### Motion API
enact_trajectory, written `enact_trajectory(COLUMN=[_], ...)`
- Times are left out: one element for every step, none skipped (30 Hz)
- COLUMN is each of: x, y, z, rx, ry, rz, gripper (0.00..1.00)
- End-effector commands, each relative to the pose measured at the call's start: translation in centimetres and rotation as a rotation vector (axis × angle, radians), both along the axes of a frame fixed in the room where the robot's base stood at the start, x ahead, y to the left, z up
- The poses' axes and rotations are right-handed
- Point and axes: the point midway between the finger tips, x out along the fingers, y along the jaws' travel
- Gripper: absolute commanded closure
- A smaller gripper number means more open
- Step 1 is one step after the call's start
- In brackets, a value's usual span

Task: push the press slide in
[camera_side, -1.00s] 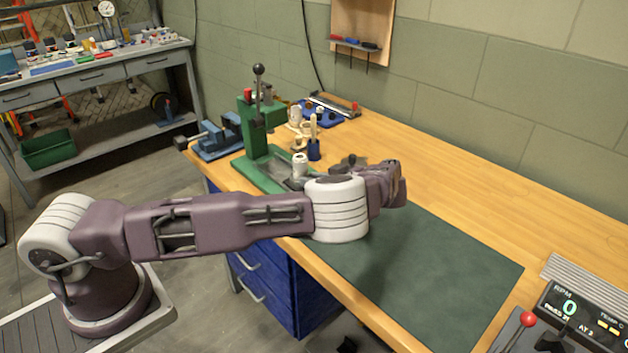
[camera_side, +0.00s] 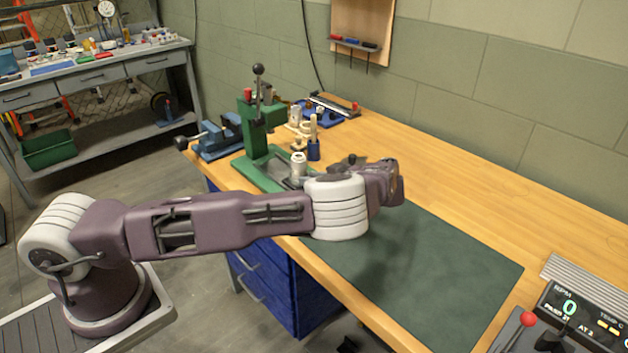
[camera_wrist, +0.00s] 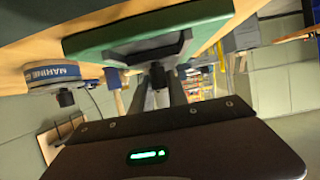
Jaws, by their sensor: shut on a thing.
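The green arbor press (camera_side: 254,128) stands at the back left of the bench, its lever topped by a black ball. Its grey slide (camera_side: 266,163) lies on the green base; a pale-capped cylinder stands at the slide's near end. My wrist hides part of the base and my fingers in the side view. In the wrist view, my gripper (camera_wrist: 158,92) is shut on a small dark knob (camera_wrist: 157,70) at the front of the press's green base (camera_wrist: 95,45). The grey slide (camera_wrist: 150,50) shows just beyond the knob.
A round tin with a blue label (camera_wrist: 55,73) is close left in the wrist view. The dark green mat (camera_side: 440,265) is clear at the right.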

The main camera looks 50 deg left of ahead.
Motion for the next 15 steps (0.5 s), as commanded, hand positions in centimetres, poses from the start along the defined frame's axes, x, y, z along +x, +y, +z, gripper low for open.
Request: enact_trajectory(x=[0.0, 0.0, 0.0, 0.0, 0.0, 0.0, 0.0, 0.0, 0.0, 0.0, 0.0, 0.0, 0.0, 0.0, 0.0], y=[1.0, 1.7, 2.8, 3.7, 4.6, 5.7, 6.6, 7.4, 8.4, 9.0, 9.6, 10.3, 10.7, 11.1, 11.5], z=[0.1, 0.1, 0.1, 0.1, 0.1, 0.1, 0.1, 0.1, 0.1, 0.1, 0.1, 0.1, 0.1, 0.1, 0.1], rx=[0.001, 0.002, 0.002, 0.002, 0.002, 0.002, 0.002, 0.002, 0.002, 0.002, 0.002, 0.002, 0.002, 0.002, 0.002], ry=[-0.001, -0.001, 0.0, 0.0, 0.0, -0.001, -0.001, -0.001, -0.002, -0.001, -0.001, -0.001, -0.002, -0.001, -0.002], rz=[0.003, 0.005, 0.005, 0.005, 0.005, 0.005, 0.005, 0.005, 0.004, 0.003, 0.003, 0.002, 0.001, 0.002, 0.001], gripper=[1.0, 1.0, 1.0, 1.0, 1.0, 1.0, 1.0, 1.0, 1.0, 1.0, 1.0, 1.0, 1.0, 1.0, 1.0])
